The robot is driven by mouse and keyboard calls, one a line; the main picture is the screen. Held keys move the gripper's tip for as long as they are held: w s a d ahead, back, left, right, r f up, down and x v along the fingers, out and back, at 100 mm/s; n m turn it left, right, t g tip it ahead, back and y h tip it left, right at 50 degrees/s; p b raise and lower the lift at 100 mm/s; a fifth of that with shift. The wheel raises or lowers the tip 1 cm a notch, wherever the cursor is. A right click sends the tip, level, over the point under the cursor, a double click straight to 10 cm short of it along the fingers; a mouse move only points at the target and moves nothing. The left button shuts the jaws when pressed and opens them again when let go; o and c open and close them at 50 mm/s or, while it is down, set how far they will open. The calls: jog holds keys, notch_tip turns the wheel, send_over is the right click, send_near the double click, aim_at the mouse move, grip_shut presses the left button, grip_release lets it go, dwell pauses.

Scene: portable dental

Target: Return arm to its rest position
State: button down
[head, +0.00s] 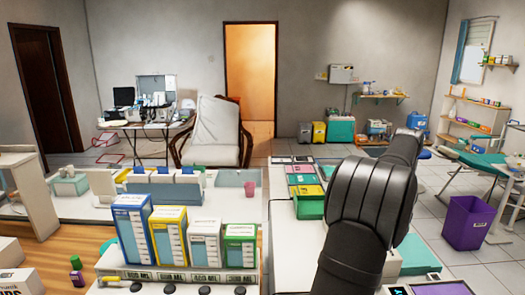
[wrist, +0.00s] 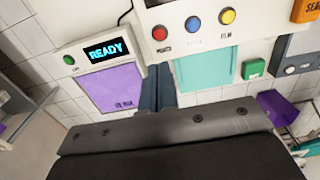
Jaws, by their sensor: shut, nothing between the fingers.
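My gripper (wrist: 157,72) shows in the wrist view as two dark fingers side by side, closed together with nothing between them. They reach out past the dark bar of my wrist at the bottom of the picture. Behind the fingers are a purple panel (wrist: 110,90) on the left and a teal panel (wrist: 207,70) on the right. I cannot tell how far the fingertips are from them. In the head view my black arm rises at right of centre and bends away to the upper right. My fingers cannot be made out there.
The wrist view shows a box with a READY display (wrist: 107,50), a panel with red, blue and yellow buttons (wrist: 192,24) and a green box (wrist: 252,68). In the head view, several coloured boxes (head: 168,238) stand left of my arm. A purple bin (head: 468,222) stands on the floor at right.

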notch_tip(320, 180, up, 5)
jog(key=shift+w+a+f+m+t+y, duration=0.1)
jog(key=shift+a+f+m+t+y, duration=0.2)
jog(key=shift+f+t, duration=0.4)
jog(key=shift+w+a+f+m+t+y, duration=0.15)
jog(key=shift+f+t+y, duration=0.2)
jog(key=shift+f+t, duration=0.25)
jog(key=shift+w+a+f+m+t+y, duration=0.15)
jog(key=shift+f+m+t+y, duration=0.15)
jog(key=shift+f+t, duration=0.4)
jog(key=shift+s, duration=0.1)
